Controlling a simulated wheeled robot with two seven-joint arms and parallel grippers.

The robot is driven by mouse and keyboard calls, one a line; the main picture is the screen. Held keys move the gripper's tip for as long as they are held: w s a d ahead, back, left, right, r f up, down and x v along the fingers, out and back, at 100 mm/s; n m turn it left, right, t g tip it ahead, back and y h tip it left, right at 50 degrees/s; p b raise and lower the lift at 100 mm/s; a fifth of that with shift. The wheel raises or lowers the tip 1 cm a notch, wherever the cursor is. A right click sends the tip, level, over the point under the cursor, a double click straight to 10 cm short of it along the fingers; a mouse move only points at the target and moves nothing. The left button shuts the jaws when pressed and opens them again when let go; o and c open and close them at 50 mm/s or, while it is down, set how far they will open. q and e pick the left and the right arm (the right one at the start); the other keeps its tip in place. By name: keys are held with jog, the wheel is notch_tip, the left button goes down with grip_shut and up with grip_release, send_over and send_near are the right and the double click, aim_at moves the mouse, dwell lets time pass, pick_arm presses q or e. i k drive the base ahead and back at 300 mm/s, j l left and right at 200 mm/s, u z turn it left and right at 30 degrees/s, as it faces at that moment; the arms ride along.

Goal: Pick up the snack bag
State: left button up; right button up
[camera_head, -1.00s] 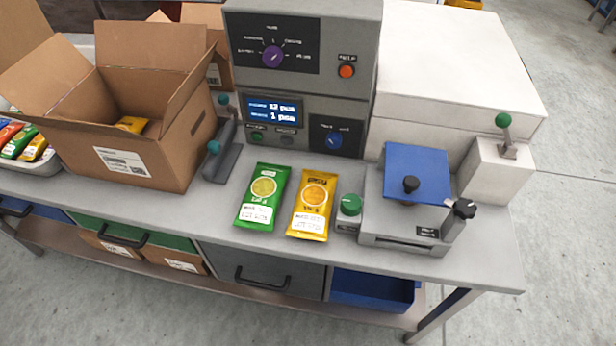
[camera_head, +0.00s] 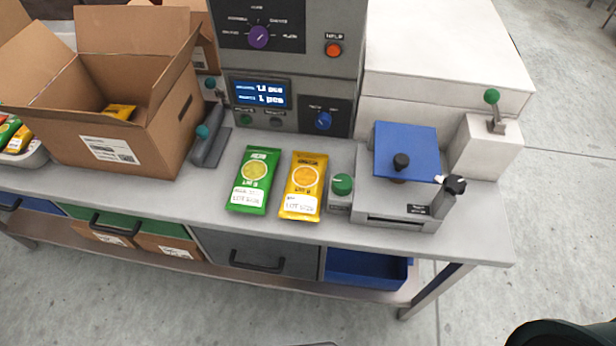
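A green snack bag (camera_head: 254,180) lies flat on the grey bench top (camera_head: 335,226), in front of the control panel. A yellow snack bag (camera_head: 303,186) lies just to its right, with a narrow gap between them. Another yellow bag (camera_head: 119,112) shows partly inside the open cardboard box at the left. No gripper fingers are in view. A dark rounded shape at the bottom right corner cannot be made out clearly.
The open cardboard box (camera_head: 118,150) stands at the left. A green button unit (camera_head: 341,191) and a sealer-like device with a blue plate (camera_head: 405,150) stand right of the yellow bag. Bags fill a tray (camera_head: 30,160) at far left.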

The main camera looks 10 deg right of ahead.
aim_at(302, 199)
jog(key=k+l, duration=0.1)
jog(key=l, duration=0.4)
jog(key=k+l+u, duration=0.1)
jog(key=l, duration=0.4)
jog(key=k+l, duration=0.1)
jog(key=l, duration=0.4)
